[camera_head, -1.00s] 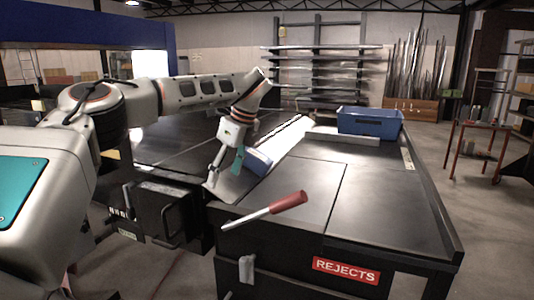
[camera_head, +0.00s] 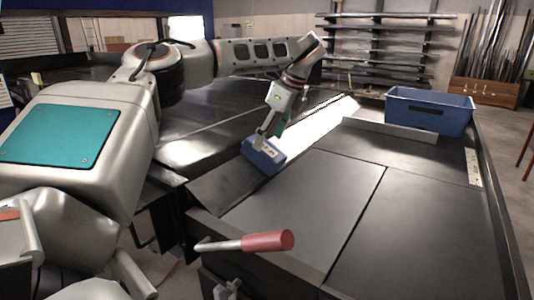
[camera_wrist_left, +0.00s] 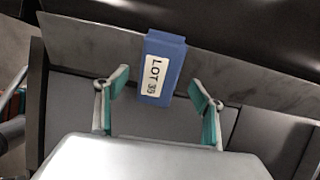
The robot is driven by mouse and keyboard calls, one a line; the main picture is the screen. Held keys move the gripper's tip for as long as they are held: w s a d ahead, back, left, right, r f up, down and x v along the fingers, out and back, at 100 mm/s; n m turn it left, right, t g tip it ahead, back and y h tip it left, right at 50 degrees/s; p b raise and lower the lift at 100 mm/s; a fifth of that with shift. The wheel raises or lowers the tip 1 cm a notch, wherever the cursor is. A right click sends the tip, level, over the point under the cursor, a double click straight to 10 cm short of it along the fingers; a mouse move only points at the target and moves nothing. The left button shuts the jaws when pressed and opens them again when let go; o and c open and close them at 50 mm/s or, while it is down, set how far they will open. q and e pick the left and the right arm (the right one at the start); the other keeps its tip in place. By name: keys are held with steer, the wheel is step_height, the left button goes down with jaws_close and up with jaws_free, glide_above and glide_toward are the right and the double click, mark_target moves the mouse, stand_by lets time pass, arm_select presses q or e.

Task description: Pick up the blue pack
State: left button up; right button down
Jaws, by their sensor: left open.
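The blue pack (camera_head: 262,157) lies on the dark sloping strip along the belt's near side, left of the reject table. In the left wrist view the pack (camera_wrist_left: 168,50) shows a white label reading "LOT" and a number too small to read surely. My left gripper (camera_head: 268,138) is over the pack from above, partly hiding it. In the left wrist view the left gripper (camera_wrist_left: 161,86) is open, with one teal-padded finger on each side of the pack's near end. The pack's far end reaches beyond the fingertips. I cannot tell whether the fingers touch it. My right gripper is out of view.
The black reject table (camera_head: 310,190) has a clear top. A blue bin (camera_head: 430,112) stands at its far end, behind a low metal strip (camera_head: 390,130). A red-handled lever (camera_head: 265,242) sticks out at the table's near left corner.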

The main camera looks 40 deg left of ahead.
mark_target(266, 146)
arm_select(q)
steer(key=p+x, duration=0.1)
steer(key=x, duration=0.4)
steer(key=shift+a+f, duration=0.1)
steer(key=shift+f, duration=0.25)
steer(key=shift+r, duration=0.1)
steer(key=c, duration=1.7)
